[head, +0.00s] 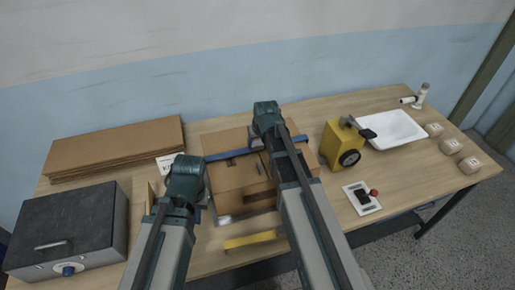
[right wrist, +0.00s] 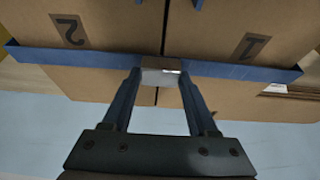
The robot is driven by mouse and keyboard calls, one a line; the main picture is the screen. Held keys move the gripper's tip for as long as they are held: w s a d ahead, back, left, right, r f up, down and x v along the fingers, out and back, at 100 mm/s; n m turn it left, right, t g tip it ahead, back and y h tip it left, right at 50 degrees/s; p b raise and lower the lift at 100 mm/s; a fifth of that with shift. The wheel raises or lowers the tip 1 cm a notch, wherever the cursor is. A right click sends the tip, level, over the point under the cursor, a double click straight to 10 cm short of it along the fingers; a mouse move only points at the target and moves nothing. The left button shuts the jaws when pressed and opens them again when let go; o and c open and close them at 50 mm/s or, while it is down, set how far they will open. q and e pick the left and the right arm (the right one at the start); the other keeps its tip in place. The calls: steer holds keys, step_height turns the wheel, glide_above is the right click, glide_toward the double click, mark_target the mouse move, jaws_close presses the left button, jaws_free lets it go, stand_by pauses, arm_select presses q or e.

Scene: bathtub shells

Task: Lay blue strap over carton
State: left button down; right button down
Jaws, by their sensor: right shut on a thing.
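The brown carton (head: 235,178) stands on the middle of the table, with its top flaps closed and a seam between them. The blue strap (head: 232,154) runs across the carton's far part, left to right. In the right wrist view the strap (right wrist: 240,70) stretches to both sides of a small grey piece, over flaps marked 1 and 2. My right gripper (right wrist: 160,72) is shut on the strap at this grey piece, near the seam. I cannot tell whether the strap touches the carton. My left gripper (head: 198,212) is by the carton's left front; its fingers are mostly hidden by its arm.
Flat cardboard (head: 120,150) and a grey box (head: 68,230) stand left. A yellow piece (head: 253,239) lies in front of the carton.

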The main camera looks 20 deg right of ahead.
arm_select(q)
steer(key=shift+f, duration=0.35)
arm_select(e)
steer(key=shift+f, duration=0.4)
steer(key=shift+f, duration=0.15)
steer(key=shift+c, duration=0.9)
jaws_free()
arm_select(q)
steer(key=shift+f, duration=0.15)
